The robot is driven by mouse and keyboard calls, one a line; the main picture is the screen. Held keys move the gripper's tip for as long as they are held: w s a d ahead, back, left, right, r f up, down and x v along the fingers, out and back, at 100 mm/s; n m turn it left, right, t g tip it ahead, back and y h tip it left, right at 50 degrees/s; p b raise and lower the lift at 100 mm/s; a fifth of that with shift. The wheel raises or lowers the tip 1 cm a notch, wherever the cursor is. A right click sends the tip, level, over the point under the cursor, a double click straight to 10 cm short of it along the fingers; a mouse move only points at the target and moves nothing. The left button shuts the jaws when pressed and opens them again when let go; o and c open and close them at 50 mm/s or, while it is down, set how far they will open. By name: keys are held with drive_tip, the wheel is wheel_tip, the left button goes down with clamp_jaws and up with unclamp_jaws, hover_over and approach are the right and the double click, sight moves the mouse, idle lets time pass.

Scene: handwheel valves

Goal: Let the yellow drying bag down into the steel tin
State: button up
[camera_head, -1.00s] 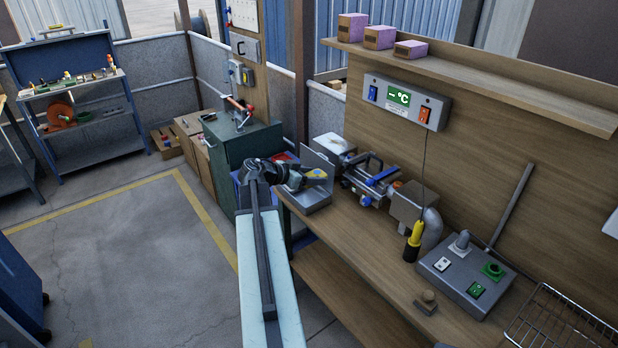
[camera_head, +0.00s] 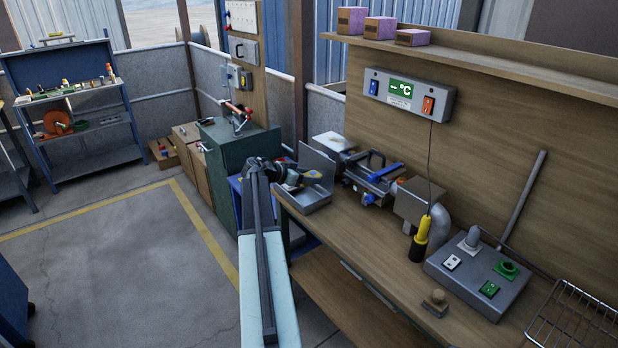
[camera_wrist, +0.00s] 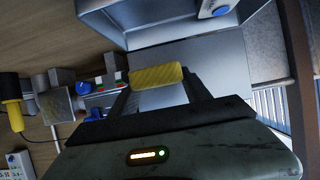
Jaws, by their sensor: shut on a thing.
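The steel tin (camera_head: 318,197) stands at the left end of the wooden bench, its raised lid (camera_head: 317,163) at the back. My gripper (camera_head: 295,178) is over the tin and reaches in from the left. In the wrist view my gripper (camera_wrist: 160,88) is shut on the yellow drying bag (camera_wrist: 157,76), which lies across between the two dark fingers. Grey metal surfaces surround the bag there. In the head view the bag is mostly hidden by my gripper and the tin. I cannot tell whether the bag touches the tin's floor.
A grey device with blue handles (camera_head: 375,177) stands just right of the tin. Further right are a yellow-and-black handled tool (camera_head: 420,238) and a grey switch box (camera_head: 478,275). A green cabinet (camera_head: 235,160) is behind my arm. The bench front is mostly clear.

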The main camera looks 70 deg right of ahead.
sight(295, 199)
wheel_tip(295, 199, down, 8)
drive_tip(key=b, duration=0.7)
drive_tip(key=shift+f, duration=0.1)
drive_tip(key=o, duration=1.5)
drive_tip(key=shift+a, duration=0.1)
drive_tip(key=p+v, duration=0.1)
drive_tip(key=v, duration=0.2)
drive_tip(key=p+v, duration=0.2)
drive_tip(key=v, duration=0.2)
drive_tip(key=shift+r, duration=0.25)
drive_tip(key=shift+w+a, duration=0.25)
